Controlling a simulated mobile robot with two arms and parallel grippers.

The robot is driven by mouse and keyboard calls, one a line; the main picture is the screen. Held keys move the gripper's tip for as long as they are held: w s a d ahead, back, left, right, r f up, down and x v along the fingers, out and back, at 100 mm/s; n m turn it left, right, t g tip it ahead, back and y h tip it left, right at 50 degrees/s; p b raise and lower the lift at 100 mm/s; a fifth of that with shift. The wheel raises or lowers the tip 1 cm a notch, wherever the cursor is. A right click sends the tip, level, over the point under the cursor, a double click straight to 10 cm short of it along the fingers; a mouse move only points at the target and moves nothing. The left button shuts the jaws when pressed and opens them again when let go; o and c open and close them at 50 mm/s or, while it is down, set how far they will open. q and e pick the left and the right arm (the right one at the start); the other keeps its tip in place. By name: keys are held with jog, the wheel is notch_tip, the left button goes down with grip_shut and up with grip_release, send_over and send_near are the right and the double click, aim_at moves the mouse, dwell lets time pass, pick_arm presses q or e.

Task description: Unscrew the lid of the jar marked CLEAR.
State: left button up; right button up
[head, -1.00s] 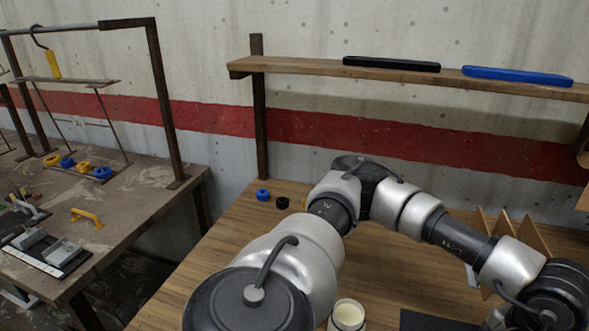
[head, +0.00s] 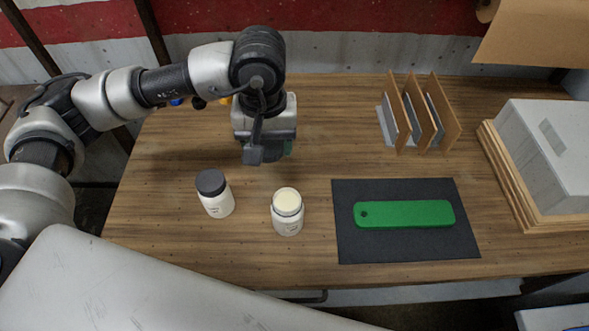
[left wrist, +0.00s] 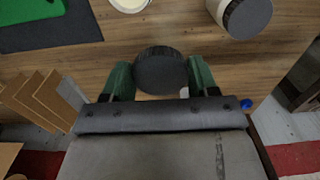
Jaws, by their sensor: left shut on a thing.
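An open white jar (head: 287,221) stands upright on the table, its pale cream contents showing; its rim shows at the top of the left wrist view (left wrist: 129,3). A second white jar (head: 218,204) with a dark lid (head: 210,182) stands to its left. The labels are too small to read. My left gripper (left wrist: 161,78) is shut on a dark, round, ridged lid (left wrist: 160,70), held between its green fingers. In the head view the left gripper (head: 267,155) is behind the jars, apart from both, pointing down and mostly hiding the lid. My right gripper is not in view.
A dark mat (head: 400,250) with a green bar (head: 405,214) lies right of the jars. An upright rack with wooden dividers (head: 437,115) stands behind it. A grey box (head: 555,150) sits on boards at the right. The wooden table (head: 330,125) is clear between gripper and rack.

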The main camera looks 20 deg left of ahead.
aim_at(274, 194)
pick_arm(q)
jog(key=shift+s+r+n, duration=0.15)
jog(key=shift+r+n, duration=0.25)
jog(key=shift+r, duration=0.35)
jog(key=shift+f+p, duration=0.3)
jog(key=shift+p, duration=0.1)
notch_tip(274, 194, down, 17)
jog(key=p, duration=0.3)
jog(key=shift+f+p, duration=0.1)
jog(key=shift+p, duration=0.25)
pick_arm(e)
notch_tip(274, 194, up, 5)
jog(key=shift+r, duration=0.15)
pick_arm(q)
jog(key=shift+f, duration=0.1)
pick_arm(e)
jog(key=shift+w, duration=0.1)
pick_arm(q)
jog(key=shift+f+b, duration=0.15)
jog(key=shift+b, duration=0.15)
jog(key=o, duration=1)
